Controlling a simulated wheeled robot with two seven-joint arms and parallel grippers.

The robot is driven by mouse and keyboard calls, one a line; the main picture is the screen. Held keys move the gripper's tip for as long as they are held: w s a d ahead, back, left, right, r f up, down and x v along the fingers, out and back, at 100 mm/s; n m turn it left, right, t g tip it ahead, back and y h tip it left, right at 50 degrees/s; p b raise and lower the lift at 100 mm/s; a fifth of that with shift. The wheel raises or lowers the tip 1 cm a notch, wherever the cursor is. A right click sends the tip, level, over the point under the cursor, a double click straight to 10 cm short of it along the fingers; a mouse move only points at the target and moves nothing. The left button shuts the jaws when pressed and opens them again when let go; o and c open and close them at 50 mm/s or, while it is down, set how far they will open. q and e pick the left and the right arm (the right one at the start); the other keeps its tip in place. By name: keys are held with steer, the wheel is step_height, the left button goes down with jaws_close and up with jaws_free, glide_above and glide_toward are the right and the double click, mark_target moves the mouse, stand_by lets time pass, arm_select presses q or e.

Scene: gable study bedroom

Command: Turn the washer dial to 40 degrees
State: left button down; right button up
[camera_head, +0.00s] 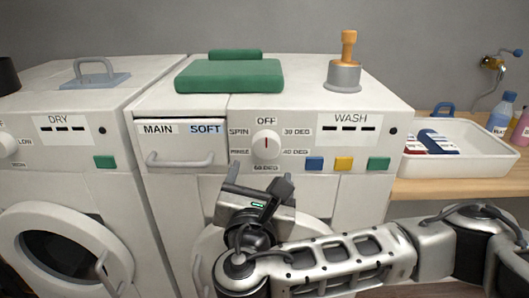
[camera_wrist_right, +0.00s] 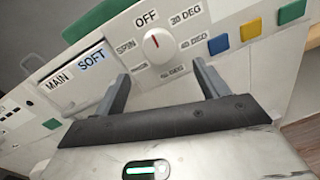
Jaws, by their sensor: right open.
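The washer dial (camera_head: 266,145) is a white round knob on the front panel of the washer (camera_head: 375,150) marked WASH. Its red mark points up at OFF. The 40 DEG label lies to its lower right, with 30 DEG above that. My right gripper (camera_head: 258,180) is in front of the panel, just below the dial, with its fingers apart and nothing between them. In the right wrist view the dial (camera_wrist_right: 156,46) shows beyond the gap between the open fingers (camera_wrist_right: 154,68), apart from them. My left gripper is in neither view.
A dryer (camera_head: 65,160) stands on the left. The detergent drawer (camera_head: 180,146) is left of the dial; blue, yellow and green buttons (camera_head: 344,164) are to its right. A green folded cloth-like item (camera_head: 230,76) and an orange-handled stamp-like object (camera_head: 345,75) sit on top. A white tray (camera_head: 470,165) is at right.

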mark_target(265, 151)
steer(key=w, duration=0.8)
steer(key=shift+d+p, duration=0.3)
steer(key=shift+p, duration=0.1)
steer(key=shift+c, duration=0.2)
steer(key=c, duration=0.9)
